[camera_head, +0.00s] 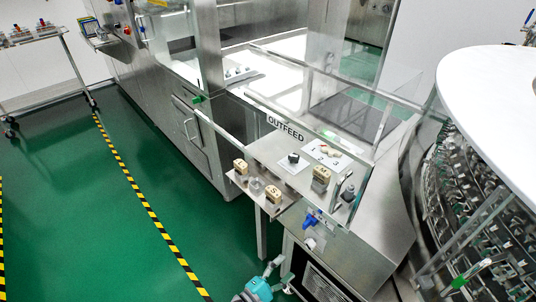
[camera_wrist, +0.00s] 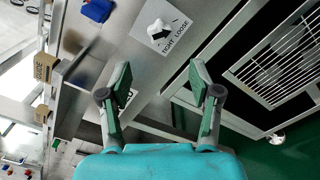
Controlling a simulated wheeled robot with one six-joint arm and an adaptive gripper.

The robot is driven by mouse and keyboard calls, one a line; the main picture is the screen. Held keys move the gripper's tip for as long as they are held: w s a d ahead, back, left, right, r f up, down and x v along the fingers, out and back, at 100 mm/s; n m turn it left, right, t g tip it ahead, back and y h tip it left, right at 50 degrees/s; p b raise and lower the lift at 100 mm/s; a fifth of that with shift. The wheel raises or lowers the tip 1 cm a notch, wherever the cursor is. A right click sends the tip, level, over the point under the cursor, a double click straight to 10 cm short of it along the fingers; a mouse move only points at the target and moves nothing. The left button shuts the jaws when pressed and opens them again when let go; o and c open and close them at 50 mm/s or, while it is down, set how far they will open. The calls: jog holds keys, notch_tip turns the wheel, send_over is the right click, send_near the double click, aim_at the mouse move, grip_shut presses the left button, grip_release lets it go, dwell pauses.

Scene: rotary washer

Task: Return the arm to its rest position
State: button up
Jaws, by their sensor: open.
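My gripper (camera_wrist: 160,82) shows in the wrist view with its two dark green-padded fingers spread apart and nothing between them. Its teal body fills the bottom of that view. In the head view my gripper (camera_head: 282,273) is at the bottom centre, low in front of the steel outfeed cabinet. A white knob (camera_wrist: 159,29) on a card reading TIGHT LOOSE lies beyond the fingertips in the wrist view, apart from them. The knob also shows in the head view (camera_head: 310,243), below a blue handle (camera_head: 312,218). Most of my arm is out of view.
The outfeed shelf (camera_head: 262,152) holds several tan blocks and small parts behind clear panels. A round machine with a white top (camera_head: 495,75) stands at the right. A cart (camera_head: 50,50) is at the far left. The green floor (camera_head: 90,220) at the left is clear.

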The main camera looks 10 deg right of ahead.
jog(key=s+d+f+m+g+y, duration=0.1)
jog(key=s+d+f+y, duration=0.45)
jog(key=s+f, duration=0.2)
jog(key=s+d+f+g+y, duration=0.1)
jog(key=s+d+f+y, duration=0.4)
jog(key=s, duration=0.4)
jog(key=s+a+r+m+t+y, duration=0.1)
jog(key=s+r+m+y, duration=0.15)
jog(key=s+r, duration=0.4)
jog(key=s+r+m+t+y, duration=0.15)
jog(key=s+r+m, duration=0.25)
jog(key=s, duration=0.5)
jog(key=s+r+m+t, duration=0.2)
jog(key=r+m, duration=0.1)
jog(key=r, duration=0.7)
jog(key=s+r+m+t, duration=0.2)
jog(key=r+m, duration=0.2)
jog(key=r, duration=0.6)
jog(key=shift+s, duration=0.2)
